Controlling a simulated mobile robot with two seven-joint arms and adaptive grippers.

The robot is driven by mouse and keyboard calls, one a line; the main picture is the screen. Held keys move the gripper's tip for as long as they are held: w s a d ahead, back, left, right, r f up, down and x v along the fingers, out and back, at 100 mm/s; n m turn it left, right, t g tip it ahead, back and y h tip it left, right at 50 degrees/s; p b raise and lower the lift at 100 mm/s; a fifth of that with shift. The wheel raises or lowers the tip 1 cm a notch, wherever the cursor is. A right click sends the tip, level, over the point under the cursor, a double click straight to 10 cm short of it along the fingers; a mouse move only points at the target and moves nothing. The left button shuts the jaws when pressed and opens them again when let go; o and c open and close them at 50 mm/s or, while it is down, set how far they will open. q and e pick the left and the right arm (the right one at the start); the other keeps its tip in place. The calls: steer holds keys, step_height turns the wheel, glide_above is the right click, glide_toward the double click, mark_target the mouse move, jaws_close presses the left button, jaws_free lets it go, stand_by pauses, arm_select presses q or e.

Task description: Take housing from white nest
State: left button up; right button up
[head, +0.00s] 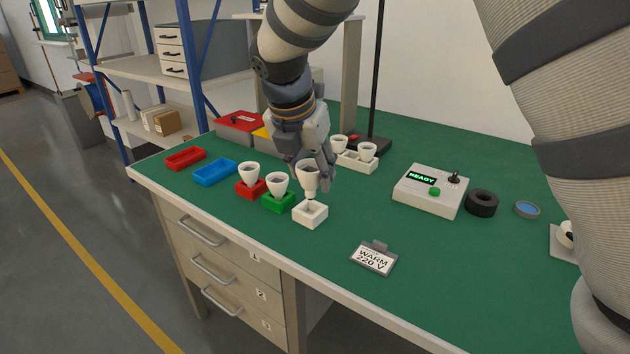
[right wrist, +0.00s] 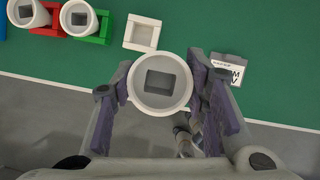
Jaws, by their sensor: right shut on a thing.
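My right gripper (head: 318,178) is shut on a white cup-shaped housing (head: 307,173). The housing is upright, with its narrow end just above the white nest (head: 310,214). In the right wrist view the housing (right wrist: 160,84) sits between the fingers of my right gripper (right wrist: 165,88), and its dark square opening faces the camera. The white nest (right wrist: 142,33) shows there as an empty square frame beyond the housing. My left gripper is not in view.
Similar housings stand in the red nest (head: 251,189) and the green nest (head: 278,203), close left of the white nest. A white holder (head: 357,163) with two more is behind. A "WARM 220 V" sign (head: 373,258) and a control box (head: 430,191) are right.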

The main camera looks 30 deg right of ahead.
steer(key=s+a+r, duration=0.3)
steer(key=s+r, duration=0.3)
steer(key=r, duration=0.1)
steer(key=shift+a+r, duration=0.25)
stand_by(0.3)
